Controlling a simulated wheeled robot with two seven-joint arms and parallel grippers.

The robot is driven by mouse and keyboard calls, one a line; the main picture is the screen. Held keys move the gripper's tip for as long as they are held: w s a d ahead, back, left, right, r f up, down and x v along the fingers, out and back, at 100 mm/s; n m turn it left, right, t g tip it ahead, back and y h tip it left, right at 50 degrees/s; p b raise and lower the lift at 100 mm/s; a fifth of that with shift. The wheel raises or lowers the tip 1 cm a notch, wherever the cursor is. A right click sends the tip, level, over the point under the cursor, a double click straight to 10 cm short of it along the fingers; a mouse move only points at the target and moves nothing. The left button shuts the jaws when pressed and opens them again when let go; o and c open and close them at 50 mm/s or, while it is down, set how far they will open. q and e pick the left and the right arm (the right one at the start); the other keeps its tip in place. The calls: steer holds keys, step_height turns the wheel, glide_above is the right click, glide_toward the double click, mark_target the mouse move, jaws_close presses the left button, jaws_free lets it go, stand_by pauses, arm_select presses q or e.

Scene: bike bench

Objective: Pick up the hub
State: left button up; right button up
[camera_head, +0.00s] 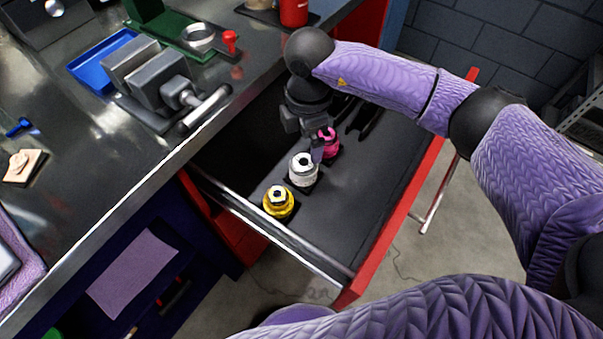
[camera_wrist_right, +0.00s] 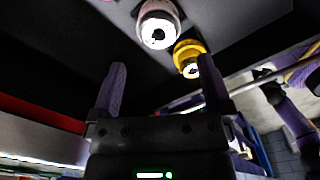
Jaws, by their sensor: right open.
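Three hubs stand in a row in the open drawer: a yellow hub (camera_head: 278,202), a white hub (camera_head: 303,170) and a pink hub (camera_head: 330,143). My right gripper (camera_head: 316,146) is over the drawer, close to the pink and white hubs, and partly covers the pink one. In the right wrist view my right gripper (camera_wrist_right: 161,78) has its two purple fingers apart with nothing between them. The white hub (camera_wrist_right: 158,24) and yellow hub (camera_wrist_right: 190,58) show beyond the fingertips there. My left gripper is not in view.
The drawer (camera_head: 368,200) has a red front and a metal rail along its near side. The bench (camera_head: 75,150) at the left holds a vise (camera_head: 150,80), a blue tray (camera_head: 100,58) and a red bottle (camera_head: 293,12). Dark tools lie deeper in the drawer. The drawer floor right of the hubs is clear.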

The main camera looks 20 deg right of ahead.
mark_target(304, 165)
steer(key=f+b, duration=0.1)
steer(key=f, duration=0.2)
steer(key=f+b, duration=0.2)
steer(key=f, duration=0.1)
steer(key=f+b, duration=0.2)
steer(key=f, duration=0.2)
steer(key=shift+w+a, duration=0.1)
steer(key=shift+a, duration=0.15)
steer(key=shift+r, duration=0.1)
steer(key=shift+c, duration=0.9)
steer(key=c, duration=0.9)
steer(key=shift+c, duration=0.7)
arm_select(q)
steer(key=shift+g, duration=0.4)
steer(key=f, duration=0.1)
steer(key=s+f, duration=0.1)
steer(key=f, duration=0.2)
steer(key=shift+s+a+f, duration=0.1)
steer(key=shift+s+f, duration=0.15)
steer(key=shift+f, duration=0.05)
arm_select(e)
steer(key=shift+r, duration=0.15)
